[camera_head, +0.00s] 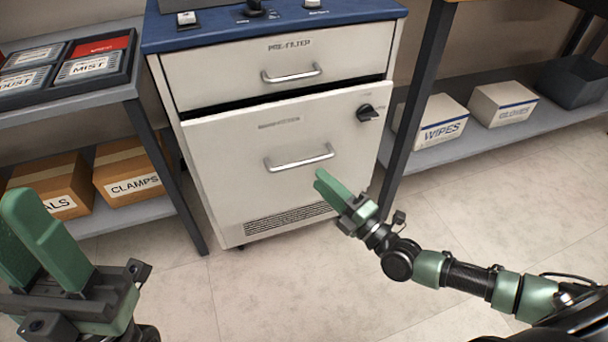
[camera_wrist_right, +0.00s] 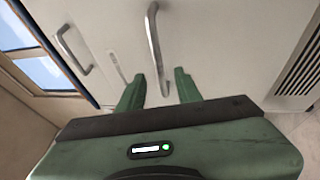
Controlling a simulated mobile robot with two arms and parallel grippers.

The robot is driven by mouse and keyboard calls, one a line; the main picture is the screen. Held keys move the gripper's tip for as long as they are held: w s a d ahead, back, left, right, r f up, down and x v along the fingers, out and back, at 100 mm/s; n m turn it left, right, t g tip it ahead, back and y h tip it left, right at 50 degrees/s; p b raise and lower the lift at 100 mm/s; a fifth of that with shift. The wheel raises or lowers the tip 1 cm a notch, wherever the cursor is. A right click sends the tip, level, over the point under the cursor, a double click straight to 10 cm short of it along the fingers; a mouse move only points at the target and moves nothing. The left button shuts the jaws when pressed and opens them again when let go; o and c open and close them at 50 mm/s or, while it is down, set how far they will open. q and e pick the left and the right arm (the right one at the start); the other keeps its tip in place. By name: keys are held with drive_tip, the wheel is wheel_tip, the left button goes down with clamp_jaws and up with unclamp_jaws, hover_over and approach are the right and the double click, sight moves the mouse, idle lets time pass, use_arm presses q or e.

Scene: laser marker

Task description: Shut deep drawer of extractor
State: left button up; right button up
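The deep drawer (camera_head: 220,170) is the lower white front of the extractor cabinet. It stands out from the body, with a dark gap along its top edge. It has a metal bar handle (camera_head: 300,161), a black knob (camera_head: 367,113) and a vent grille (camera_head: 290,217). My right gripper (camera_head: 322,180) is just below the handle's right end. In the right wrist view its fingers are apart (camera_wrist_right: 159,88), and the handle (camera_wrist_right: 154,40) lies ahead with one end seen between them. I cannot tell whether they touch it. My left gripper (camera_head: 18,215) is open and empty at lower left.
The upper PRE-FILTER drawer (camera_head: 250,75) looks shut. A left shelf unit holds a tray (camera_head: 70,85) and cardboard boxes (camera_head: 130,178). A right rack with a dark post (camera_head: 417,100) holds white boxes (camera_head: 440,120) and a grey bin (camera_head: 575,82). The floor before the drawer is clear.

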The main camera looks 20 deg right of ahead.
sight(303, 164)
drive_tip(key=b+x, duration=0.2)
drive_tip(key=x, duration=0.5)
drive_tip(key=shift+w+a+r, duration=0.1)
drive_tip(key=shift+w, duration=0.05)
clamp_jaws()
idle(1.2)
